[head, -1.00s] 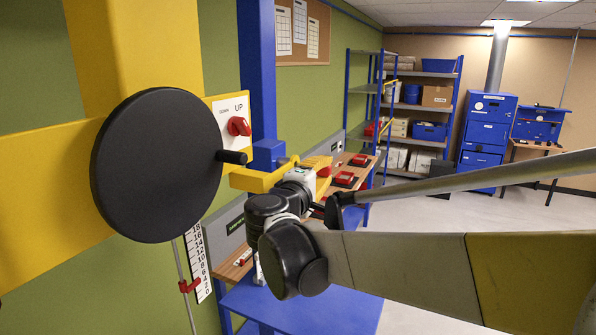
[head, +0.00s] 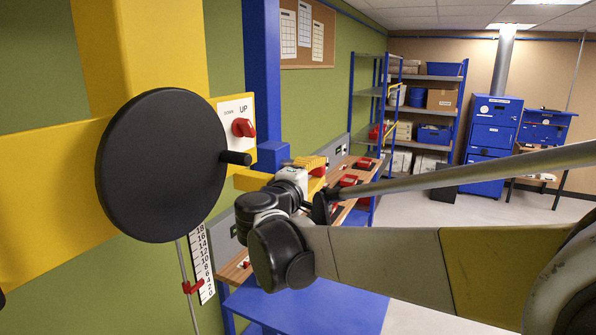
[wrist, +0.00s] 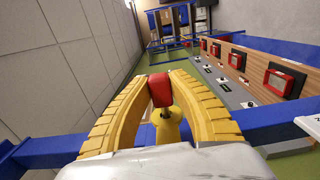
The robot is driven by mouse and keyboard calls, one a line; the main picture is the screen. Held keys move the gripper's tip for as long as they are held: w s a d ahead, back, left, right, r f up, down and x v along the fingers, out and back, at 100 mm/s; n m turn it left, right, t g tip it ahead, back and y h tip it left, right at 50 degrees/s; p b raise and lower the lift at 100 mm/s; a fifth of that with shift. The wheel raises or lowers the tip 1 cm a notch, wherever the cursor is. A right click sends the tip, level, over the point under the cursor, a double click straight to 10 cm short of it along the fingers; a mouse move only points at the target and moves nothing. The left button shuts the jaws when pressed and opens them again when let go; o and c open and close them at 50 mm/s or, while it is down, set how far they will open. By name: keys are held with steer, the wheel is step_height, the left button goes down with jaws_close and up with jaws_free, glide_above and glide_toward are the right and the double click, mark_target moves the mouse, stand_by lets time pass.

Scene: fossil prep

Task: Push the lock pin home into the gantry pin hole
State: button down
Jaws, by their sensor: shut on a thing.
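My gripper (wrist: 159,82) has ribbed yellow fingers, shut on the red head of the lock pin (wrist: 160,90) in the wrist view. A short dark shaft shows below the red head, above a yellow rounded part (wrist: 168,127). I cannot tell how deep the pin sits; the pin hole itself is hidden. In the head view my gripper (head: 312,165) is beside the yellow gantry arm (head: 250,181) that sticks out by the blue post (head: 259,75). My wrist covers part of that arm, and a bit of red shows at the fingertips.
A black handwheel (head: 160,165) with a side handle stands close on the left, by a red UP/DOWN switch (head: 243,127). A bench with red boxes (wrist: 285,80) runs along the wall. A blue table (head: 305,305) is below my arm. Open floor lies to the right.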

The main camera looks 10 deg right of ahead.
steer(key=shift+d, duration=0.1)
stand_by(0.5)
steer(key=shift+s+d, duration=0.7)
steer(key=shift+d, duration=0.1)
steer(key=shift+w+a, duration=0.1)
steer(key=shift+a, duration=0.05)
stand_by(1.0)
steer(key=shift+w+a+b, duration=0.3)
steer(key=shift+w+a, duration=0.3)
steer(key=shift+a, duration=0.2)
stand_by(0.3)
steer(key=c, duration=1.2)
jaws_free()
steer(key=shift+r, duration=0.1)
steer(key=shift+c, duration=0.2)
